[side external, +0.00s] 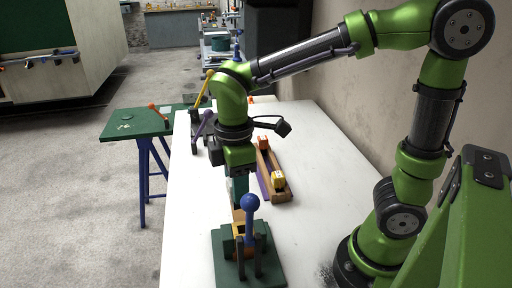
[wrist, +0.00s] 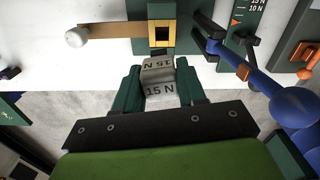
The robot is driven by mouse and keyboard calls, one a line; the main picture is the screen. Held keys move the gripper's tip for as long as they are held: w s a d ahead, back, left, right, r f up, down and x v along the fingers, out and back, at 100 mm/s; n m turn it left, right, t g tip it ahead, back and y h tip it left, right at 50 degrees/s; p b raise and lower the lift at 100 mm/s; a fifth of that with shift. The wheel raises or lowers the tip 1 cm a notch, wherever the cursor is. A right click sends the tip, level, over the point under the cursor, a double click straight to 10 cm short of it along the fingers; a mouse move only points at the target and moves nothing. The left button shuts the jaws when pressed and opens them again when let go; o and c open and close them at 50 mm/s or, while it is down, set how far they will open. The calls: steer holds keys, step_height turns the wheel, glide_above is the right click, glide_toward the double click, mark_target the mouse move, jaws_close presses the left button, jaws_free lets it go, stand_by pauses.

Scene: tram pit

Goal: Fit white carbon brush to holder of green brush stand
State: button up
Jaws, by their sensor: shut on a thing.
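My gripper (wrist: 160,85) is shut on the white carbon brush (wrist: 158,75), a pale block marked "15 N", held between its teal fingers. In the wrist view, the green brush stand (wrist: 128,32) has a yellow-rimmed holder (wrist: 162,35) with a dark opening, just ahead of the brush and apart from it in the picture. In the side view, my gripper (side external: 238,190) points down over the green brush stand (side external: 270,270). The stand's blue ball-ended lever (side external: 250,203) stands upright in front of the holder. The brush cannot be made out there.
Other levers, purple (side external: 203,125) and yellow (side external: 204,88), stand farther back. A green side table (side external: 130,124) is at left.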

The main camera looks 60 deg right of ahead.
steer(key=shift+s+d+f+m, duration=0.1)
steer(key=shift+s+f+m, duration=0.15)
steer(key=shift+s+m, duration=0.2)
steer(key=shift+f+m, duration=0.1)
steer(key=shift+m, duration=0.45)
steer(key=shift+f, duration=2.8)
steer(key=shift+f, duration=0.2)
steer(key=shift+f, duration=1.8)
steer(key=o, duration=1.6)
